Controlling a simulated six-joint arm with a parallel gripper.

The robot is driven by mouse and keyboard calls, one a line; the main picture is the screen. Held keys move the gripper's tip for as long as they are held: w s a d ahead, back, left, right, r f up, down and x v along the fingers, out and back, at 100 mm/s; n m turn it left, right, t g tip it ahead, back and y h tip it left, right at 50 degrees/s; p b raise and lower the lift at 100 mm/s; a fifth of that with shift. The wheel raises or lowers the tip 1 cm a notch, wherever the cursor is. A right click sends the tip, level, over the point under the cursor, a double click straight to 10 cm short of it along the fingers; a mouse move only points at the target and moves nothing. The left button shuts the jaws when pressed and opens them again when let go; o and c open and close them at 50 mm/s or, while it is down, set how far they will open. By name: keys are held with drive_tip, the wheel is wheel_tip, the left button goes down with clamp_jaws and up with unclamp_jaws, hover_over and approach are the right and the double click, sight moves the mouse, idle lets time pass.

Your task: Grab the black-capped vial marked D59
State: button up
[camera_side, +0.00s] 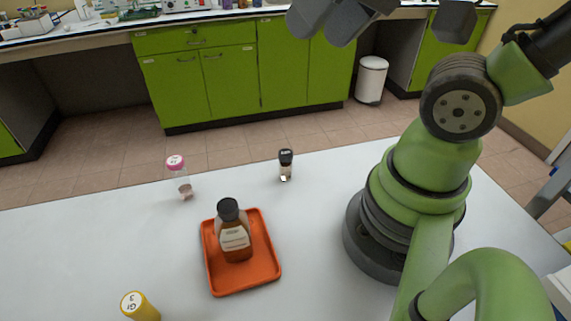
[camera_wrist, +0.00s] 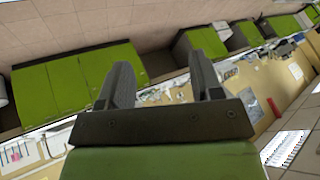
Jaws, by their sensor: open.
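A small black-capped vial (camera_side: 285,166) stands upright on the white table, near its far edge; its marking is too small to read. My gripper shows in the wrist view (camera_wrist: 165,85) with its two dark fingers apart and nothing between them. In the side view only dark parts of the gripper hang at the top edge, high above and beyond the vial. The wrist view faces the room's cabinets and shows no vial.
An orange tray (camera_side: 221,291) holds a brown bottle (camera_side: 236,240) with a black cap, nearer than the vial. A pink-capped vial (camera_side: 180,180) stands to the left. A yellow-capped vial (camera_side: 139,306) is at the front left. The table (camera_side: 90,240) is otherwise largely clear.

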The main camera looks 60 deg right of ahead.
drive_tip(key=w+d+f+m+g+h, duration=0.2)
drive_tip(key=w+d+f+g, duration=0.2)
drive_tip(key=w+f, duration=0.45)
drive_tip(key=g, duration=0.2)
hover_over(285, 152)
drive_tip(key=shift+m, duration=0.3)
drive_tip(key=f, duration=0.8)
drive_tip(key=shift+w+a, duration=0.15)
drive_tip(key=shift+w, duration=0.2)
drive_tip(key=shift+g, duration=0.5)
drive_tip(key=f, duration=0.6)
drive_tip(key=shift+d+f, duration=0.25)
drive_tip(key=shift+f, duration=0.05)
drive_tip(key=shift+s+a+f, duration=0.1)
drive_tip(key=shift+s+f, duration=0.1)
drive_tip(key=shift+f, duration=1.3)
drive_tip(key=shift+s+a+f, duration=0.1)
drive_tip(key=shift+s+f, duration=0.1)
drive_tip(key=shift+f, duration=1.3)
drive_tip(key=shift+d, duration=0.1)
drive_tip(key=c, duration=1)
